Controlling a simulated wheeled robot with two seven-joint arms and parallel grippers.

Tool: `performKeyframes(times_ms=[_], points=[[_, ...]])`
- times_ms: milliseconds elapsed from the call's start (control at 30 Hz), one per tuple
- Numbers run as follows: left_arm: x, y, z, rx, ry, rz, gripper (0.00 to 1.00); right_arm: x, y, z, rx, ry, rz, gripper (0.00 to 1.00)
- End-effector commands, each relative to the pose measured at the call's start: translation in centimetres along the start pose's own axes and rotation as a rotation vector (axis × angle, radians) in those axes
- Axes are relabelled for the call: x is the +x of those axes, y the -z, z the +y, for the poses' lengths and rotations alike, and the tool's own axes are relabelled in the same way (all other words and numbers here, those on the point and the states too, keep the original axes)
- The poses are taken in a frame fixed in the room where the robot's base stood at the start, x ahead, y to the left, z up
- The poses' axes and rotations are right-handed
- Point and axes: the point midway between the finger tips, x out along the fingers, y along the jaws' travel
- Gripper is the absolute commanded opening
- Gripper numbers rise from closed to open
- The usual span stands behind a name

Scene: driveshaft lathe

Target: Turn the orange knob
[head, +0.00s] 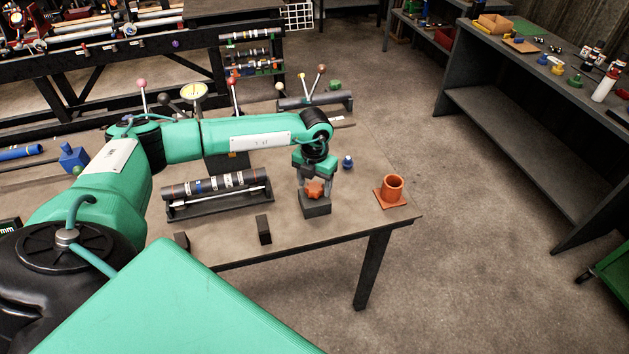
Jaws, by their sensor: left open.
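The orange knob (314,189) sits on top of a dark grey block (315,208) near the front edge of the table, right of its middle. My left arm reaches in from the left, and its green and grey left gripper (314,192) points down over the knob. Its fingers are open, one on each side of the knob. I cannot tell whether either finger touches it. My right gripper is not in view.
An orange cup on a square base (392,189) stands right of the knob, near the table corner. A small blue part (347,162) lies behind it. A dark tray with a shaft (216,193) and a black block (264,230) lie left. Open floor is at right.

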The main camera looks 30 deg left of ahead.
Motion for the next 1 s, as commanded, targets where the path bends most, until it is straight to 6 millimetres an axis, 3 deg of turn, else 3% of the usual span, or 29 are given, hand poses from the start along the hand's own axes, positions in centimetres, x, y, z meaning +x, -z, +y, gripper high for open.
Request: performKeyframes(times_ms=[400, 633, 1000], points=[[0.84, 0.01, 0.03, 0.0, -0.001, -0.001, 0.62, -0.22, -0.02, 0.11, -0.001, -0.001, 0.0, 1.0], [0.82, 0.01, 0.02, 0.0, -0.001, -0.001, 0.19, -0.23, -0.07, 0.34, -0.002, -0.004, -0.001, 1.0], [0.9, -0.01, 0.04, -0.058, 0.0, -0.001, 0.19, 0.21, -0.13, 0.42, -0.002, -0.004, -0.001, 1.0]])
